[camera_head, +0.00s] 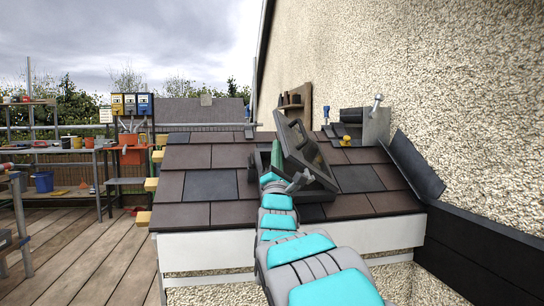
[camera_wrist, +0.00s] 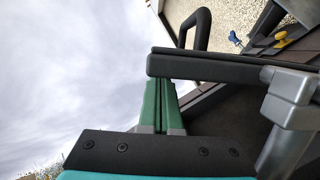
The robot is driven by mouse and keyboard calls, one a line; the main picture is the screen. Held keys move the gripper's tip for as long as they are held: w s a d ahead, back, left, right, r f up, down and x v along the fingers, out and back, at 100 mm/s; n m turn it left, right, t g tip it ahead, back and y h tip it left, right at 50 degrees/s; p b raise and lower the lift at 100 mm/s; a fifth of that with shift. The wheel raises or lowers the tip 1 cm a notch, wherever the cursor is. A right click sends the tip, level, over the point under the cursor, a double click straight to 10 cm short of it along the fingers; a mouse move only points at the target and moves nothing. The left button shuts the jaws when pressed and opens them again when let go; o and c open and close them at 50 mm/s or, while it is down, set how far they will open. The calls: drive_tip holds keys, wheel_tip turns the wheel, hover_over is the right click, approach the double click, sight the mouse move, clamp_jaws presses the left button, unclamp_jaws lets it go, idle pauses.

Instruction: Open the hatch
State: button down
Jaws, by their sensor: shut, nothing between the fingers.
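The hatch (camera_head: 318,172) is a dark framed lid with a glass pane in the tiled roof. It stands raised and tilted, with a gap under its left side. In the wrist view its dark edge (camera_wrist: 215,68) runs across the upper right, with a black loop handle (camera_wrist: 204,28) above it. My gripper (camera_wrist: 162,88) has green fingers, closed together with nothing between them. The fingertips are close to the lid's edge; I cannot tell whether they touch. In the head view my gripper (camera_head: 276,155) is at the left of the lid, partly hidden by the frame and my arm.
Brown and slate tiles (camera_head: 210,184) surround the hatch. A pebbledash wall (camera_head: 430,70) rises on the right, with a bent dark sheet (camera_head: 412,165) against it. A workbench (camera_head: 60,150) stands on the wooden deck at left.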

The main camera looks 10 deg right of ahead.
drive_tip(key=shift+r, duration=0.1)
idle(0.3)
drive_tip(key=shift+s+d+r+m+h, duration=0.4)
drive_tip(key=shift+s+d+r+m, duration=0.15)
drive_tip(key=shift+r+m, duration=0.15)
drive_tip(key=s+d+r+m+g, duration=0.1)
drive_tip(key=d+m, duration=0.4)
drive_tip(key=d, duration=0.5)
drive_tip(key=s+d+r+m+g+b, duration=0.1)
drive_tip(key=s+d+r+m+g, duration=0.1)
drive_tip(key=d+r+m, duration=0.4)
drive_tip(key=shift+s+d, duration=0.8)
drive_tip(key=shift+d, duration=1.1)
drive_tip(key=shift+a, duration=0.1)
